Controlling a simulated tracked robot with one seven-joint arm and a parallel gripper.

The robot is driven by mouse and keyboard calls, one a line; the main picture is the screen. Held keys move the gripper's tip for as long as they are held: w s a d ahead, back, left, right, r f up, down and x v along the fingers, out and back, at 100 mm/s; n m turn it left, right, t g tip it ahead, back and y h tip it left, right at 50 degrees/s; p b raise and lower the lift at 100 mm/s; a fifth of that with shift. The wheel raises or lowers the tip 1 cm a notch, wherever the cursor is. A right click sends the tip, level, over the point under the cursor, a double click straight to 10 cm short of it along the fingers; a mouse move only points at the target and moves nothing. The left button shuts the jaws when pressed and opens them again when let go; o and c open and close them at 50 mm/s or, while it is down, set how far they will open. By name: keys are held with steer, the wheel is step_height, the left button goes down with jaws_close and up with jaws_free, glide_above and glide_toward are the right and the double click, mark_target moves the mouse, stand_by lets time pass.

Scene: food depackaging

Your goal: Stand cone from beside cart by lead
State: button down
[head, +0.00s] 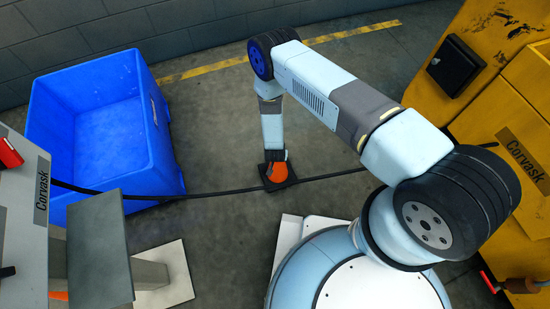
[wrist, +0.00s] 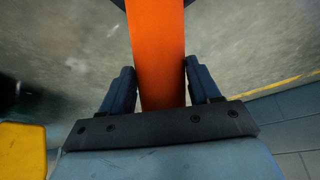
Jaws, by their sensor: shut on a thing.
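An orange cone (head: 277,173) with a dark square base stands below my gripper (head: 273,157) in the head view, near mid-frame. In the wrist view, the orange body of the cone (wrist: 158,50) fills the gap between the two fingers of my gripper (wrist: 159,88), which is shut on it. The black lead (head: 220,193) crosses the floor from the left machine to the yellow one. The cone's base overlaps the lead in the head view. I cannot tell whether the base touches the floor.
A blue bin (head: 150,182) stands at the left. A grey machine (head: 30,190) and grey stand (head: 98,250) are at the lower left. A yellow machine (head: 490,110) is at the right. A yellow floor line (head: 200,70) runs near the back wall. Floor behind the lead is clear.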

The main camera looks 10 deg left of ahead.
steer(key=f, duration=0.3)
steer(key=shift+w+a+f, duration=0.15)
steer(key=shift+w+f, duration=0.15)
steer(key=shift+f, duration=0.1)
steer(key=shift+c, duration=1.1)
jaws_free()
steer(key=v, duration=1.2)
